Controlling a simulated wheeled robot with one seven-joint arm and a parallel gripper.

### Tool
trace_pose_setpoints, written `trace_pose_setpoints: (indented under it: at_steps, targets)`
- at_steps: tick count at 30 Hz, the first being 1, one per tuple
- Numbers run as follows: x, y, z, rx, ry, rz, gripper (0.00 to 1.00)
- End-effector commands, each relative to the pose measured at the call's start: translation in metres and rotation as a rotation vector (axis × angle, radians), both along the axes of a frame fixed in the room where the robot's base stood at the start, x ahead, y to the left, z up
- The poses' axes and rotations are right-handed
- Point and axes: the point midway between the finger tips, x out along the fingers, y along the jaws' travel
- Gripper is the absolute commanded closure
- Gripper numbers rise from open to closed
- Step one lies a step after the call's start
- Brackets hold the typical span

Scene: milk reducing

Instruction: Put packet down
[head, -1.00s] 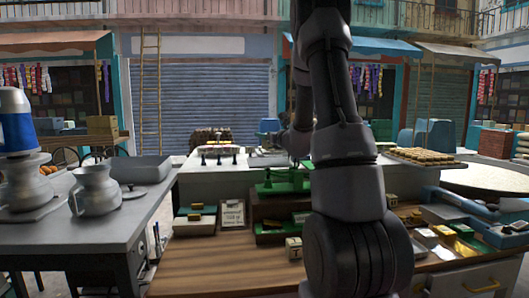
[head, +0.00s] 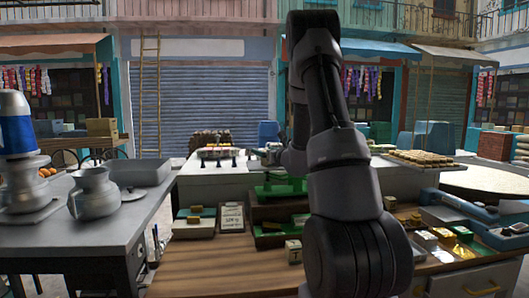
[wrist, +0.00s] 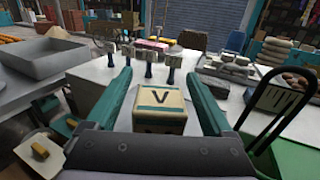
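A small cream packet (wrist: 160,108) with a dark "V" on top is in the wrist view, between the two teal fingers of my gripper (wrist: 160,72). The fingers lie on either side of it, with a narrow strip of pale counter seemingly showing between packet and fingers. The gripper looks open around the packet. The packet's lower part is hidden behind my gripper's body, so its contact with the white counter (wrist: 95,78) is hard to see. In the head view my arm hides the packet.
Several dark-handled stamps (wrist: 150,65) stand just beyond the fingers. A green scale (head: 280,187) is at the counter's near side. A similar small box (head: 293,251) sits on the wooden counter (head: 215,265). A grey tray (wrist: 45,57) and metal jug (head: 93,193) are at left.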

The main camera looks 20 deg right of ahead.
Motion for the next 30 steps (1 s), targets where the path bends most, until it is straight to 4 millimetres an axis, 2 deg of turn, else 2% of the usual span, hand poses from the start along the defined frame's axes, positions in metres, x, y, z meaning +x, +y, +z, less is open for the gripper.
trace_pose_setpoints:
  at_steps: [8,11,24,30]
  targets:
    - [0.0,0.0,0.003,0.0,-0.001,0.0,0.14]
    - [-0.009,-0.002,0.003,0.0,0.001,-0.002,0.14]
    - [-0.096,-0.012,0.003,0.002,0.001,-0.004,0.14]
    - [-0.116,-0.012,0.004,-0.001,0.0,0.004,0.14]
